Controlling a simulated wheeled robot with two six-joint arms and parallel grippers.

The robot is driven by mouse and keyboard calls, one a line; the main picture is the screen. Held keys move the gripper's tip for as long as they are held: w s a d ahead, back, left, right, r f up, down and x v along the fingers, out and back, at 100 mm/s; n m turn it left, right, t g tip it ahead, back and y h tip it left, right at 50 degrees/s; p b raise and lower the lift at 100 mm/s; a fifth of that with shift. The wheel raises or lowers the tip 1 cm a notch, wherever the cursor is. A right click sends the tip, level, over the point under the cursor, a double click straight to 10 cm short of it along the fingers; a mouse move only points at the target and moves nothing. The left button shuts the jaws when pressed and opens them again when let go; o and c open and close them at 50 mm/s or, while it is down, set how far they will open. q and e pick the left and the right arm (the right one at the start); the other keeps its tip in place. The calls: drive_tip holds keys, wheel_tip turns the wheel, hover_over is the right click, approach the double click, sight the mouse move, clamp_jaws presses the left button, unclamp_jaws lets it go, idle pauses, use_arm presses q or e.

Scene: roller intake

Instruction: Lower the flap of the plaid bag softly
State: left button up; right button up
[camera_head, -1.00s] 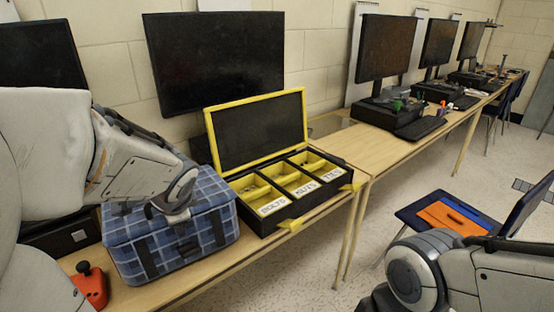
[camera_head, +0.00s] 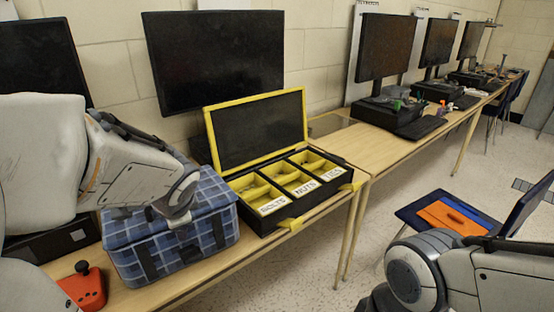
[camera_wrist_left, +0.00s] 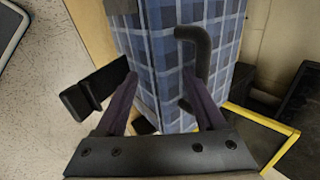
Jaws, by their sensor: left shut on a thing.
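The blue plaid bag (camera_head: 185,250) stands on the near wooden table in the head view, with its flap (camera_head: 215,190) on top; how far the flap stands open is hard to tell behind my left arm. The bag also fills the middle of the left wrist view (camera_wrist_left: 155,50). There my left gripper (camera_wrist_left: 160,80) has a finger on each side of plaid cloth and is shut on the flap. A black handle (camera_wrist_left: 200,45) lies beside the right finger, and a black buckle (camera_wrist_left: 95,88) is by the left finger. The right gripper is out of view.
An open black and yellow case (camera_head: 262,225) with labelled compartments stands just right of the bag. A red joystick (camera_head: 85,288) is at the bag's left front. A monitor (camera_head: 215,60) stands behind. The table (camera_head: 215,275) has a narrow clear front strip.

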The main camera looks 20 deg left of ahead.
use_arm(q)
drive_tip(key=shift+s+d+p, duration=0.35)
drive_tip(key=shift+s+p, duration=0.15)
drive_tip(key=shift+s, duration=0.25)
drive_tip(key=shift+r, duration=0.1)
drive_tip(key=shift+r, duration=0.1)
drive_tip(key=shift+s+d+r+p, duration=0.15)
drive_tip(key=shift+r+p, duration=0.15)
drive_tip(key=shift+p, duration=0.25)
drive_tip(key=shift+f, duration=0.15)
drive_tip(key=shift+w+a+f+b, duration=0.3)
drive_tip(key=shift+f+b, duration=0.1)
drive_tip(key=shift+b, duration=0.15)
drive_tip(key=shift+w+r, duration=0.1)
drive_tip(key=shift+r, duration=0.05)
